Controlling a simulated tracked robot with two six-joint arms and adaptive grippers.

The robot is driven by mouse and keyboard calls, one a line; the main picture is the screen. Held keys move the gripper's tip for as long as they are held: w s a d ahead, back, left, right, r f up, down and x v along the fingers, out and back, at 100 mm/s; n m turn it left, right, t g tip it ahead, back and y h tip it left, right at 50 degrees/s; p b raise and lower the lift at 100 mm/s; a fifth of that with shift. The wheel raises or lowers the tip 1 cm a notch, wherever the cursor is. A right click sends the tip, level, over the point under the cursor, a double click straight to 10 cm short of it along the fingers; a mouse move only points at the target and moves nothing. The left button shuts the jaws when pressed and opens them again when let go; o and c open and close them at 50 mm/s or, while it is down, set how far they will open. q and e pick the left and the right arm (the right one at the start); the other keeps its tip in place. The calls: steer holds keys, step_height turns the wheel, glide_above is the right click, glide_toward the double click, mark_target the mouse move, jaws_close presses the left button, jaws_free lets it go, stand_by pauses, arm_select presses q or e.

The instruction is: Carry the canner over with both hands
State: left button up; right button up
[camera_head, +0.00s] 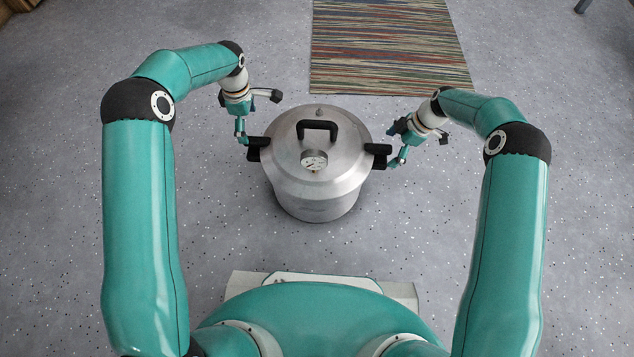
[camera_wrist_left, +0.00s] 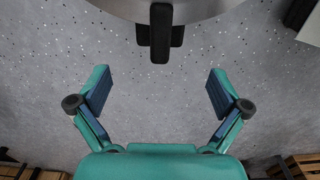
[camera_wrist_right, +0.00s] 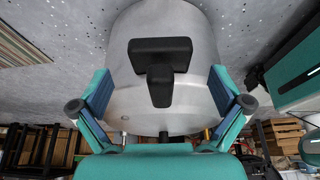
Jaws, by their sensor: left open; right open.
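The canner (camera_head: 318,165) is a silver lidded pot with a black lid handle (camera_head: 317,127), a round gauge and two black side handles. It stands upright on the speckled floor in front of me. My left gripper (camera_head: 243,138) is open beside its left side handle (camera_head: 257,148). In the left wrist view that handle (camera_wrist_left: 160,35) lies ahead of the open fingers (camera_wrist_left: 157,92), apart from them. My right gripper (camera_head: 394,162) is open beside the right side handle (camera_head: 378,155). In the right wrist view the handle (camera_wrist_right: 160,65) shows between and beyond the open fingers (camera_wrist_right: 160,92); I see no contact.
A striped rug (camera_head: 388,45) lies on the floor behind the canner. The grey floor (camera_head: 60,200) around the canner is clear. Wooden crates (camera_wrist_right: 283,135) and dark shelving show in the background of the right wrist view.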

steer(key=v, duration=0.6)
stand_by(0.3)
